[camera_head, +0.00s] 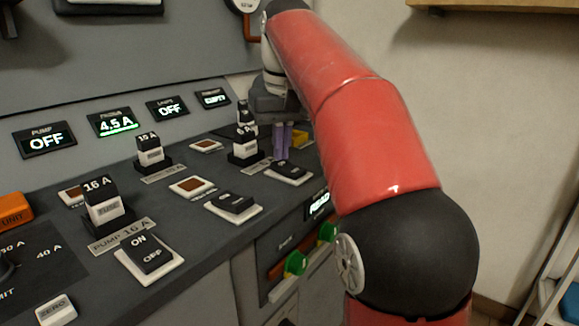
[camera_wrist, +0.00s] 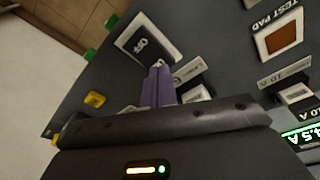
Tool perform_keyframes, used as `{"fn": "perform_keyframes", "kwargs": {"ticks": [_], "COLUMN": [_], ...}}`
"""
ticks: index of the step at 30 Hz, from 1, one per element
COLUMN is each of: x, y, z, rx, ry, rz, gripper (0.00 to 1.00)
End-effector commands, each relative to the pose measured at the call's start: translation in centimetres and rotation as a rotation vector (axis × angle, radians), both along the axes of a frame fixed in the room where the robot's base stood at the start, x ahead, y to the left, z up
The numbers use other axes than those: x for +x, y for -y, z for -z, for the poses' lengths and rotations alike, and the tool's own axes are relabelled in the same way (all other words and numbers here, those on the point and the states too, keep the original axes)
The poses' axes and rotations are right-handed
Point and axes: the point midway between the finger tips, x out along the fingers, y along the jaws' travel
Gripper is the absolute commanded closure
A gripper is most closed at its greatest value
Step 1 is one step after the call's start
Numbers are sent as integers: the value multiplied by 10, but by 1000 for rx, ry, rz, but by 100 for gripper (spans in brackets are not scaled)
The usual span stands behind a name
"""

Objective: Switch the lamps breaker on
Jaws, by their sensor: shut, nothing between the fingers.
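My gripper (camera_head: 282,150) is shut, its purple fingers together and empty, pointing down at the far part of the sloping panel. The fingertips, also in the wrist view (camera_wrist: 158,68), are right beside a black rocker breaker (camera_wrist: 143,44) on a white plate, marked OFF. This seems to be the far rocker (camera_head: 289,169) in the head view; I cannot tell whether the fingers touch it. The name label (camera_wrist: 188,70) beside it is partly hidden and unreadable, so I cannot confirm it is the lamps breaker. The third display (camera_head: 168,108) reads OFF; its small title is blurred.
Nearer rockers are the pump breaker (camera_head: 147,255) and a middle one (camera_head: 234,203). Upright fuses, including a 16 A one (camera_head: 105,205), stand behind them. Green knobs (camera_head: 296,263) stick out from the front face. A yellow piece (camera_wrist: 95,99) is near the panel edge.

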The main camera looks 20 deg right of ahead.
Motion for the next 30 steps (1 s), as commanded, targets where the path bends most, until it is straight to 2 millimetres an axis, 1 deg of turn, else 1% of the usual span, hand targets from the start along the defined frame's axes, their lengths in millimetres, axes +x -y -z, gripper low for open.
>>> {"fn": "perform_keyframes", "kwargs": {"ticks": [15, 17, 30], "x": [0, 0, 0], "y": [0, 0, 0], "z": [9, 7, -24], "rx": [0, 0, 0], "ry": [-2, -2, 0], "rz": [0, 0, 0], "gripper": [100, 100, 100]}}
